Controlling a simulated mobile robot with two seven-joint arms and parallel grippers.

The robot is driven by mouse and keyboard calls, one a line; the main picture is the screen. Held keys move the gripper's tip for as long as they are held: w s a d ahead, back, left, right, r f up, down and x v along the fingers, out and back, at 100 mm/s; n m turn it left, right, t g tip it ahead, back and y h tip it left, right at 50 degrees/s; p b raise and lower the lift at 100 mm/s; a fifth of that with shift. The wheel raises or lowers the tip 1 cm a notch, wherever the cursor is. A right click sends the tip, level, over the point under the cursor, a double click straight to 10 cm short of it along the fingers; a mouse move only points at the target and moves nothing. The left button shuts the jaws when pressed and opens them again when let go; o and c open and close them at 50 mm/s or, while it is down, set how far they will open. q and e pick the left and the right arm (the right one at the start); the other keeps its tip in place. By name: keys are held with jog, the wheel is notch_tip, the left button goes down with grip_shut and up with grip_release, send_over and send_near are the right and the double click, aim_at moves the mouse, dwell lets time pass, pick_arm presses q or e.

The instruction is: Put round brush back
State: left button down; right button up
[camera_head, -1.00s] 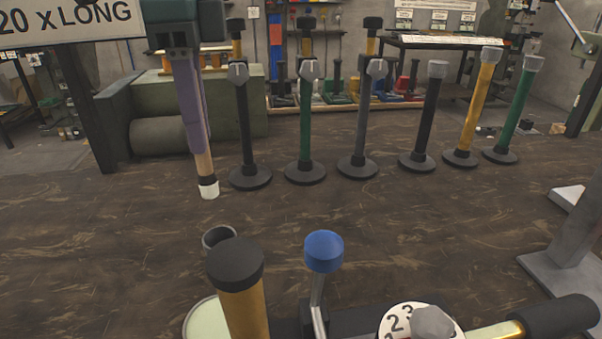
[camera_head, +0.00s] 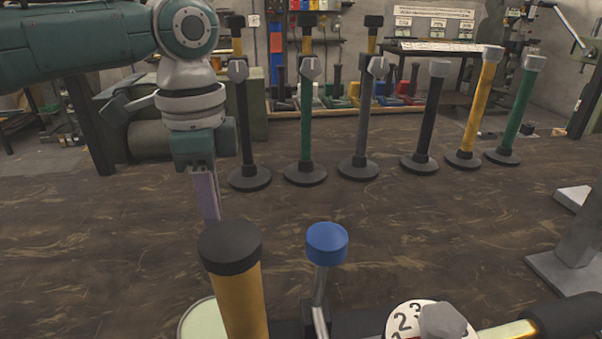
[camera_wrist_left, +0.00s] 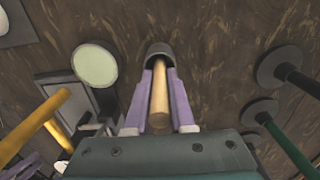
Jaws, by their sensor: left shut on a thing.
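The round brush (camera_wrist_left: 160,108) shows in the left wrist view as a pale wooden handle between two purple fingers. My left gripper (camera_wrist_left: 160,76) is shut on this handle. The brush's far end goes into the mouth of a dark round cup (camera_wrist_left: 159,49) and its bristles are hidden. I cannot tell how deep it sits. In the head view my left gripper (camera_head: 208,208) points down behind a black-capped yellow handle (camera_head: 243,300), which hides the fingertips, brush and cup.
A blue-knobbed lever (camera_head: 327,244) and a numbered dial (camera_head: 404,320) stand in front. A pale round disc (camera_wrist_left: 95,65) is close beside the cup. Several upright posts on round bases, such as a green one (camera_head: 306,120), stand behind. The middle tabletop is clear.

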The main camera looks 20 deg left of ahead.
pick_arm(q)
jog(key=shift+f, duration=0.1)
jog(key=c, duration=0.8)
grip_release()
jog(key=shift+o, duration=0.2)
notch_tip(320, 180, up, 12)
jog(key=shift+r+p, duration=0.15)
jog(key=shift+p, duration=0.95)
